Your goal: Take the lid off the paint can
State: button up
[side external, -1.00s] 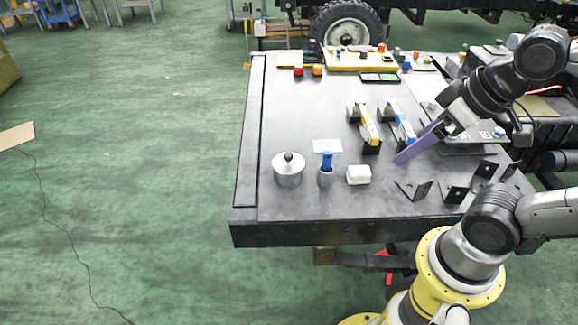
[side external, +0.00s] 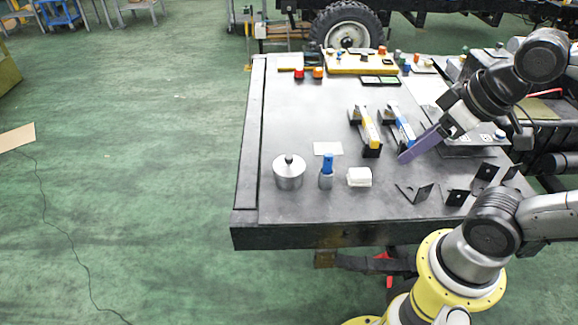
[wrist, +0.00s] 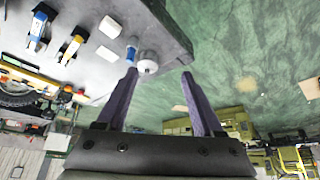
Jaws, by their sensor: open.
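The paint can (side external: 288,177) is a short silver cylinder near the left front of the table. Its lid (side external: 288,162) is on top, with a dark round knob (side external: 289,158) in the middle. The can also shows in the wrist view (wrist: 147,62), between my fingers in the picture but some distance off. My gripper (side external: 403,159) has long purple fingers and is to the right of the can, apart from it. In the wrist view my gripper (wrist: 160,75) is open, with nothing between its fingertips.
A blue-topped brush (side external: 327,170) and a white block (side external: 359,177) stand right of the can. Black angle brackets (side external: 415,192) lie at the front right. Yellow (side external: 369,130) and blue (side external: 403,125) tools rest in black holders behind.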

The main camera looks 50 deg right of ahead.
jog(key=w+r+m, duration=0.7)
jog(key=w+m, duration=0.1)
jog(key=m, duration=0.1)
jog(key=m+g, duration=0.6)
jog(key=m, duration=0.3)
send_over(289, 156)
jog(key=f, duration=2.7)
jog(key=shift+a+f, duration=0.25)
jog(key=shift+s+d+f, duration=0.1)
jog(key=shift+f, duration=1.5)
jog(key=shift+d+f, duration=0.1)
jog(key=shift+f, duration=1.5)
